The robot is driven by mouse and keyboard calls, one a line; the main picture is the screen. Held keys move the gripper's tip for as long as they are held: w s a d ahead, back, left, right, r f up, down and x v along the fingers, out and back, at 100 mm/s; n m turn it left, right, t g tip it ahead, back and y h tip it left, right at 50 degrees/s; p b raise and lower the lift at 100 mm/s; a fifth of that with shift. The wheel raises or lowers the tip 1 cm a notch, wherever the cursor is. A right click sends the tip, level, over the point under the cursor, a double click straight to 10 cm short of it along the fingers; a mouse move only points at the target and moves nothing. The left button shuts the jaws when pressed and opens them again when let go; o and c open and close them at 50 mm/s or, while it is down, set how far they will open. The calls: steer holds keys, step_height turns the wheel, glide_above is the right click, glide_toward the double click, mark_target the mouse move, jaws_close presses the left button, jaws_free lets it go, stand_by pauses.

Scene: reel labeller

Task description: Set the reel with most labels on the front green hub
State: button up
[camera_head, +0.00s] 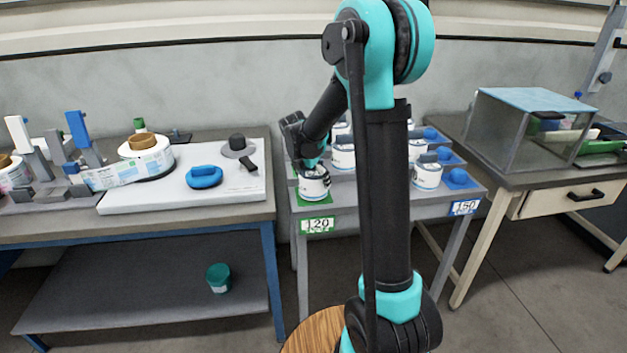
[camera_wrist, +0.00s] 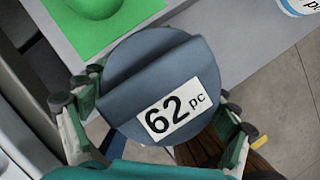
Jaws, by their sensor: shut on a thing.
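My gripper (camera_wrist: 155,120) is shut on a reel (camera_wrist: 150,85) with a grey-blue top face and a white tag reading "62 pc". One finger shows on each side of it. In the head view, this white reel (camera_head: 313,187) is under my gripper (camera_head: 312,166), at the front left of the reel table, by a green square (camera_head: 318,201). In the wrist view, the green square (camera_wrist: 95,35) lies beyond the reel, with a darker round mark on it. I cannot tell the gap below the reel. A small green piece (camera_head: 139,125) stands behind a large label roll (camera_head: 146,158) on the left bench.
Other white reels (camera_head: 427,174) stand on the table, some hidden by my arm. Blue knobbed pieces (camera_head: 458,177) sit at right. A clear-sided box (camera_head: 525,130) stands on the right bench. A teal cup (camera_head: 218,278) is on the lower shelf.

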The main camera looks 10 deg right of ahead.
mark_target(310, 173)
steer(key=shift+f, duration=0.6)
stand_by(0.3)
steer(key=o, duration=1)
steer(key=shift+v, duration=5.5)
